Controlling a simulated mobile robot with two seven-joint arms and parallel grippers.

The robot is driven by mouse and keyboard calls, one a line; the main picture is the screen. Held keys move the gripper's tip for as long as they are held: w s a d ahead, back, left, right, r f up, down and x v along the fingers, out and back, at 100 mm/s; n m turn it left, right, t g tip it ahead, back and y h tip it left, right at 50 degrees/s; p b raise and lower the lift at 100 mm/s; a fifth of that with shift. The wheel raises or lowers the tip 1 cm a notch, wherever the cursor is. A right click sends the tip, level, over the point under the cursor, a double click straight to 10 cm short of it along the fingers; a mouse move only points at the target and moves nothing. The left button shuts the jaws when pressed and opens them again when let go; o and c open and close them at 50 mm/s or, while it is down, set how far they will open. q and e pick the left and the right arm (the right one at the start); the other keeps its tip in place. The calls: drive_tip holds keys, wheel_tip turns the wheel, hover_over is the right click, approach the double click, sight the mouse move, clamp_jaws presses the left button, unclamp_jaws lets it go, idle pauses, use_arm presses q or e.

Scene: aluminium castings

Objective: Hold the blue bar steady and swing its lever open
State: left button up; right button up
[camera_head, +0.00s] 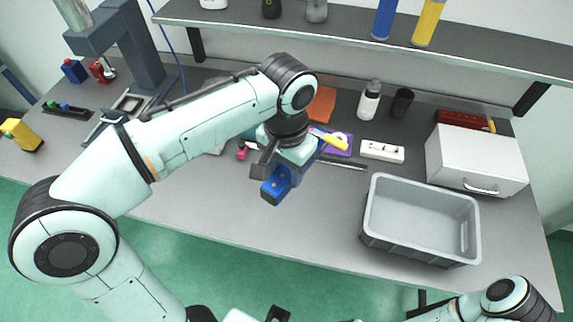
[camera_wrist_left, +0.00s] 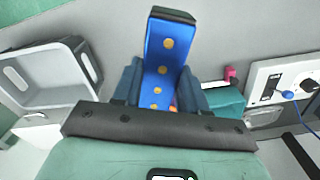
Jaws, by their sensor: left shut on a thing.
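The blue bar (camera_head: 272,190) is held in the air over the front of the bench by my left gripper (camera_head: 285,168). In the left wrist view the blue bar (camera_wrist_left: 168,45) stands up between the two fingers of my left gripper (camera_wrist_left: 160,88). It shows a row of orange-yellow round spots and a dark end. The fingers are closed against its sides. I cannot make out a separate lever on the bar. My right arm shows at the lower right of the head view, but its gripper cannot be made out.
A grey bin (camera_head: 420,218) stands on the bench to the right, with a white box (camera_head: 475,160) behind it. Purple, yellow and orange items lie behind my left gripper. A shelf (camera_head: 350,42) with bottles crosses above the bench. The bench front left of the bin is clear.

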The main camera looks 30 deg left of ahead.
use_arm(q)
drive_tip(key=shift+f+b, duration=1.6)
drive_tip(key=shift+f, duration=1)
drive_tip(key=shift+f+b, duration=4.55)
drive_tip(key=shift+f, duration=2.1)
use_arm(e)
wheel_tip(320, 180, down, 12)
drive_tip(key=shift+s+t, duration=0.3)
drive_tip(key=shift+s, duration=0.15)
drive_tip(key=shift+r, duration=0.3)
